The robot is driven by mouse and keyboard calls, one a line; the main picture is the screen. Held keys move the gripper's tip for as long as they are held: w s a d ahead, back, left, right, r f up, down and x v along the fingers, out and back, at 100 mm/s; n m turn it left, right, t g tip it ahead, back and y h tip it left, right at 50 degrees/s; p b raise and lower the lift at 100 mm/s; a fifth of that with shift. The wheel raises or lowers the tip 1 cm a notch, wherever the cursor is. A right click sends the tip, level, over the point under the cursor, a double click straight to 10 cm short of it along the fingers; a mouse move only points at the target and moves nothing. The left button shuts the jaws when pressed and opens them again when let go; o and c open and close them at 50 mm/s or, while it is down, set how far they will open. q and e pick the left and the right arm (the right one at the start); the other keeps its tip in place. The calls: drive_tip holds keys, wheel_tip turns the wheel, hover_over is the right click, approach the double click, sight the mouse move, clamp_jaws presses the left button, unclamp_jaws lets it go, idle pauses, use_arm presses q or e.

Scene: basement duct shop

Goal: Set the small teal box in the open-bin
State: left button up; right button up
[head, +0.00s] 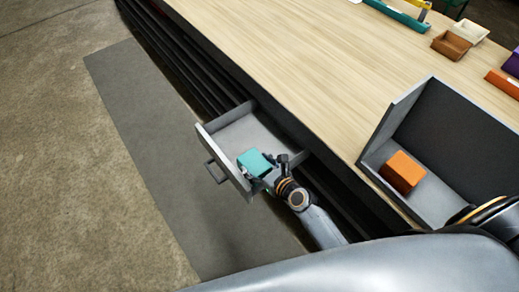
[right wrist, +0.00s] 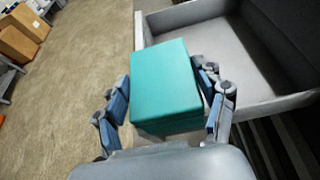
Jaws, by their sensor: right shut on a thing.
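The small teal box (head: 254,161) is between the fingers of my right gripper (head: 268,166), which is shut on it. In the right wrist view the teal box (right wrist: 165,80) fills the space between both fingers (right wrist: 165,98). In the head view the box overlaps the front panel of an open drawer; its exact height over the drawer cannot be told. A grey open-fronted bin (head: 455,125), which looks like the open-bin, stands on the worktop at the right. An orange box (head: 402,171) lies in it. My left gripper is not in view.
The grey drawer (head: 240,134) is pulled out from under the wooden worktop (head: 290,62) and looks empty. The middle of the worktop is clear.

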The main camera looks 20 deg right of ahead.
drive_tip(key=s+a+r+p, duration=0.2)
drive_tip(key=s+r, duration=0.1)
drive_tip(key=s, duration=0.2)
drive_tip(key=w+d+r+n+g+y+b, duration=0.15)
drive_tip(key=d+r, duration=0.25)
drive_tip(key=r, duration=0.4)
drive_tip(key=w+d+r+n+y, duration=0.1)
drive_tip(key=d+r+n+y, duration=0.15)
drive_tip(key=r, duration=0.55)
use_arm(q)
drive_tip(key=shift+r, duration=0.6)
use_arm(e)
drive_tip(key=s+r+n+g+y, duration=0.2)
drive_tip(key=s+r, duration=0.4)
drive_tip(key=r, duration=0.5)
drive_tip(key=shift+s+d+r+n+g+y, duration=0.15)
drive_tip(key=shift+s+d+n+g+y, duration=0.15)
drive_tip(key=shift+d+n+g, duration=0.25)
drive_tip(key=shift+w+a, duration=0.1)
drive_tip(key=shift+a, duration=0.05)
